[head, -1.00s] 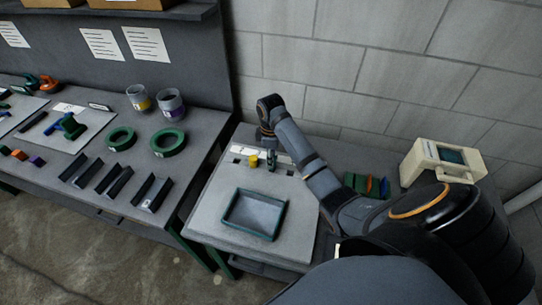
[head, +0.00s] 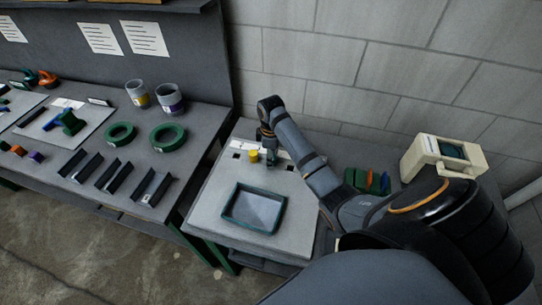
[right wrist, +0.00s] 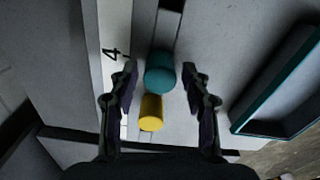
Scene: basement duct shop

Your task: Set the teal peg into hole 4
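The teal peg (right wrist: 160,73) is a short cylinder seen from above in the right wrist view, beside the printed 4 on a white label strip (right wrist: 113,30). My right gripper (right wrist: 160,75) is open, one finger on each side of the teal peg, with a visible gap on both sides. How deep the peg sits is hidden beneath it. A yellow peg (right wrist: 151,113) stands close by; it also shows in the head view (head: 253,156). In the head view my right gripper (head: 270,157) is small and dark over the grey board (head: 215,200). My left gripper is out of view.
A green-rimmed tray (head: 232,222) lies on the board in front of the pegs. Dark square holes (head: 237,155) show near the strip. A beige device (head: 425,160) and green and orange items (head: 372,181) stand right. A crowded bench (head: 130,190) is left.

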